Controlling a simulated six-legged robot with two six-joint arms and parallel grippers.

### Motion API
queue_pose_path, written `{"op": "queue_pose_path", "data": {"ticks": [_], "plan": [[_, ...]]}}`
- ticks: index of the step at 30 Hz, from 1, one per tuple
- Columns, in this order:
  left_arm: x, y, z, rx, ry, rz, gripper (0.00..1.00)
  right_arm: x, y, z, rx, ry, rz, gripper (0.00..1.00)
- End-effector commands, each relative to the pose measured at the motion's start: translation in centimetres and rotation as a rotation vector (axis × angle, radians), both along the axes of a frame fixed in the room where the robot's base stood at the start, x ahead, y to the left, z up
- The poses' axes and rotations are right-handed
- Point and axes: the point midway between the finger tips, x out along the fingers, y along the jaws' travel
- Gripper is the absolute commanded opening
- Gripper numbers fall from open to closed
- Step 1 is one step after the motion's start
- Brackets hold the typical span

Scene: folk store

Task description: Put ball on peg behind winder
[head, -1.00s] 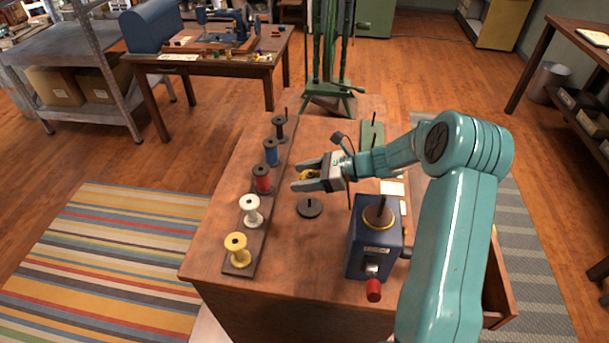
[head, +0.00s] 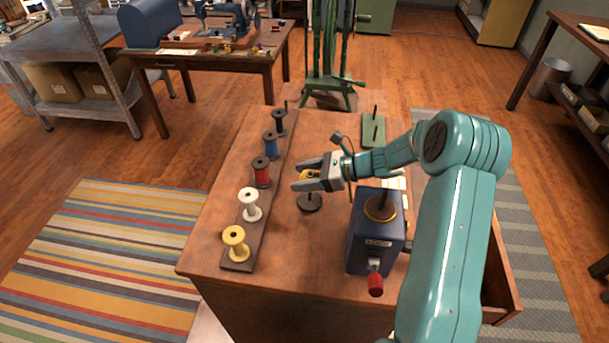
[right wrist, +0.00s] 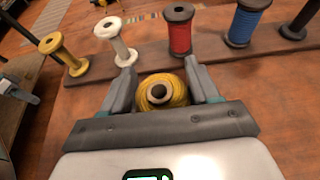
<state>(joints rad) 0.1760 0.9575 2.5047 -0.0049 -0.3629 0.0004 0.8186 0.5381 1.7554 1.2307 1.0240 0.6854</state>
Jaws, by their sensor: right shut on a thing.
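My right gripper (head: 311,179) is shut on a yellow ball (head: 309,174) of yarn and holds it over the table. In the right wrist view the ball (right wrist: 162,92) sits between both fingers, with a dark hole in its middle. The winder (head: 375,240) is a dark blue box with a brass-coloured ring, an upright spindle and a red crank handle. Behind it, a green base (head: 373,133) carries upright dark pegs (head: 375,112). The ball is left of this base, apart from it.
A dark rack (head: 238,256) holds yellow, white, red, blue and dark spools along the table's left side. A green stand (head: 328,85) is beyond the table.

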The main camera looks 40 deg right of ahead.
Motion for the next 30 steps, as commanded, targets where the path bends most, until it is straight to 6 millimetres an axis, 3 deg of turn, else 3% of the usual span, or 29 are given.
{"op": "queue_pose_path", "data": {"ticks": [11, 30], "plan": [[0.0, 0.0, -0.2, 0.0, 0.0, 0.0, 0.38, 0.0, 0.0, -0.2, 0.0, 0.0, 0.0, 0.32], [0.0, 0.0, -2.2, 0.0, 0.0, 0.0, 0.38, 0.0, 0.0, -2.7, 0.001, 0.001, 0.0, 0.32]]}}
